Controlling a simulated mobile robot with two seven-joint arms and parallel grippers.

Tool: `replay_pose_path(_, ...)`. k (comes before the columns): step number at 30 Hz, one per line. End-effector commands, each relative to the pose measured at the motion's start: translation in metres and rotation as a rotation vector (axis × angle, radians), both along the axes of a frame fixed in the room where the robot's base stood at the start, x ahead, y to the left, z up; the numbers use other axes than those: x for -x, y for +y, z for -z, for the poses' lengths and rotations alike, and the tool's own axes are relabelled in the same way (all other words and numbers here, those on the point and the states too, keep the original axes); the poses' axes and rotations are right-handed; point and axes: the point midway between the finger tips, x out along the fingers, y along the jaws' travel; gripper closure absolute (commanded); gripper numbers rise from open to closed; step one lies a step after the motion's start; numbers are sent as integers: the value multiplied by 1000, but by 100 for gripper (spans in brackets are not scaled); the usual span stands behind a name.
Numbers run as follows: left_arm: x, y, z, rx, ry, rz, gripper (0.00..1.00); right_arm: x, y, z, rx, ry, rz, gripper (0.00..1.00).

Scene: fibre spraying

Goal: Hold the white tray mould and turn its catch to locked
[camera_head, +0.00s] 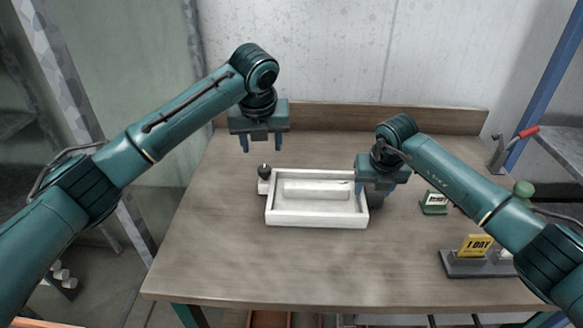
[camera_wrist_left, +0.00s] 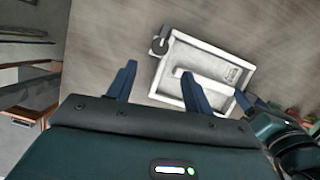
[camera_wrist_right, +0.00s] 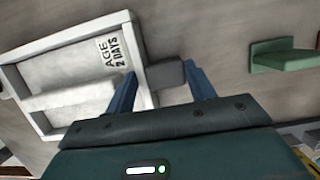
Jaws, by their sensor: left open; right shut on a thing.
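The white tray mould (camera_head: 317,222) lies flat on the table, with a raised white block inside; it also shows in the left wrist view (camera_wrist_left: 212,48). In the right wrist view its label reads "AGE 2 DAYS" (camera_wrist_right: 112,52). The catch, a dark knob (camera_head: 264,170), sits at its left end and also shows in the left wrist view (camera_wrist_left: 160,45); I cannot tell its setting. My right gripper (camera_head: 376,186) is shut on the grey handle (camera_wrist_right: 168,74) at the mould's right end. My left gripper (camera_head: 262,146) is open and empty, fingers down, above and behind the catch.
A small green stand (camera_head: 434,203) with a card is right of the mould. A yellow "1 DAY" card (camera_head: 475,244) stands on a grey base at the front right. A wooden ledge (camera_head: 330,117) runs along the table's back. The table's left and front are clear.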

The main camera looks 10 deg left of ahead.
Motion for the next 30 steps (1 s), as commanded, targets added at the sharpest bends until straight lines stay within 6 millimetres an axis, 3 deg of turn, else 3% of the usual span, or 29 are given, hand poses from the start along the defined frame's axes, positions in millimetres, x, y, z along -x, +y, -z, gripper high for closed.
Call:
replay_pose_path(5, 1, 2, -1, 105, -17, -233, 49, 0, 0, -1, 0, -1, 1, 82)
replay_pose_path(30, 7, 21, -15, 846, 13, -2029, 49, -1, 0, -1, 0, -2, 1, 82)
